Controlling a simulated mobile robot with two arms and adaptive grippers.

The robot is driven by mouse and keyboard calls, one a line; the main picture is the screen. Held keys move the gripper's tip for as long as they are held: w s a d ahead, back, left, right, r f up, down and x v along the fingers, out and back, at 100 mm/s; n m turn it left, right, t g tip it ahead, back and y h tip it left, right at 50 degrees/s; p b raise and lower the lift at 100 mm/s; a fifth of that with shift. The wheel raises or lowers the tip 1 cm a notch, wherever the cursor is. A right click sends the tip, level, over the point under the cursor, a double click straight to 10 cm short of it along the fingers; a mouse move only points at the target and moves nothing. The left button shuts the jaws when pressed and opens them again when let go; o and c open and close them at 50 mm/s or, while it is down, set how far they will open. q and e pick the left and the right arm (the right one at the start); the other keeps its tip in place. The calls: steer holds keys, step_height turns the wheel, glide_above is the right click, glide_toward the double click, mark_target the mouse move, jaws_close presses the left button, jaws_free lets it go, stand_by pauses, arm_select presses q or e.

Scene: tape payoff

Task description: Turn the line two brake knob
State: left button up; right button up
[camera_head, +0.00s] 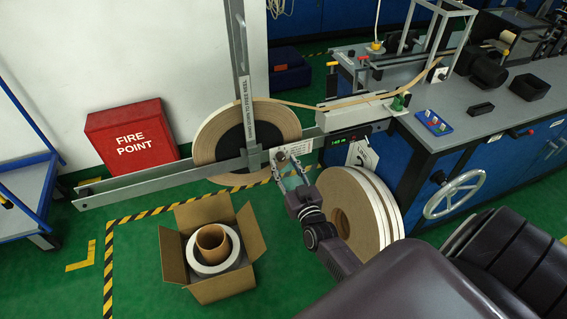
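The brake knob (281,158) is a small dark knob on the arm of the tape payoff, beside a white label plate (297,149) just right of the big tape reel (222,131). My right gripper (286,168) reaches up from the lower right to the knob. Its fingers are spread, with the fingertips at or just below the knob; I cannot tell whether they touch it. A white tag (362,155) with partly hidden lettering hangs on the blue cabinet to the right. My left gripper is not in view.
Large white tape rolls (372,212) stand close right of my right arm. An open cardboard box (247,232) with a roll sits on the floor. A red fire point box (132,137) stands at the wall. A handwheel (455,193) sticks out from the bench (470,125).

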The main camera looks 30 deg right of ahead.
steer(key=shift+w+d, duration=0.2)
steer(key=shift+w, duration=0.45)
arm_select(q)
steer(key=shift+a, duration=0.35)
arm_select(e)
jaws_close()
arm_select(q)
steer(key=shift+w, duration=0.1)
